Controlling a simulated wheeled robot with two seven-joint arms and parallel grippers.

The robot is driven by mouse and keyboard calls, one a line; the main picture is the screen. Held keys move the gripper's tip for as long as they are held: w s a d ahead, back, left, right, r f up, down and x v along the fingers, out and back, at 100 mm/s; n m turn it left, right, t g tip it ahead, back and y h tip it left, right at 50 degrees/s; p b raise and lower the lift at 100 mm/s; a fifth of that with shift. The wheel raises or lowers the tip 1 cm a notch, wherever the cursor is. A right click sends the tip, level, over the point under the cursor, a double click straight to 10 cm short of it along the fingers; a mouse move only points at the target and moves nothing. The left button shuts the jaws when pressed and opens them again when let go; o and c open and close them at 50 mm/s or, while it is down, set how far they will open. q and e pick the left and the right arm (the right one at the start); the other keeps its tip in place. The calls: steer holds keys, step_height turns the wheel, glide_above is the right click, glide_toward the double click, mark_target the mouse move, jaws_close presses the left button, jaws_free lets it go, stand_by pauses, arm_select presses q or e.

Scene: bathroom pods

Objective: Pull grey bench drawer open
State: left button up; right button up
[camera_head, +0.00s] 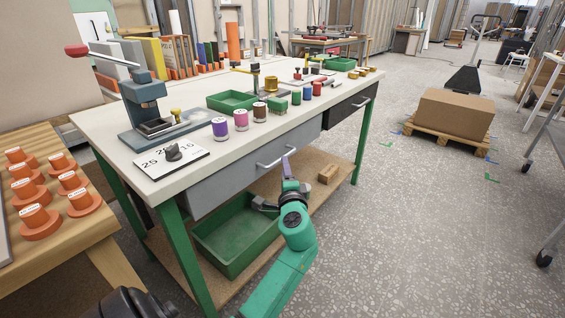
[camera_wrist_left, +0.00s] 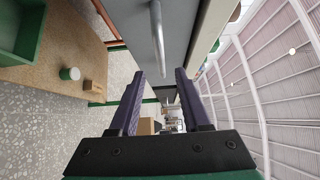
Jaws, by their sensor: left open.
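The grey drawer (camera_head: 235,178) is under the left part of the bench top, its front looking flush with the bench. Its silver bar handle (camera_head: 268,164) shows in the head view, and the handle (camera_wrist_left: 157,38) is also at the top of the left wrist view. My left gripper (camera_head: 287,165), with purple fingers, is open and empty in front of the drawer, close to the handle's right end. Contact cannot be told. My right gripper is out of view.
The bench top (camera_head: 205,140) holds a press, spools, green trays and a number card. A black drawer (camera_head: 345,110) is to the right. A green bin (camera_head: 225,250) and wooden block sit on the lower shelf. A box on a pallet (camera_head: 455,115) stands right; the floor between is clear.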

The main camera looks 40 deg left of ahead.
arm_select(q)
steer(key=x, duration=0.5)
steer(key=shift+a+r, duration=0.15)
steer(key=shift+a, duration=0.05)
steer(key=shift+w+a, duration=0.35)
steer(key=shift+a, duration=0.05)
steer(key=shift+d, duration=0.1)
jaws_close()
stand_by(0.6)
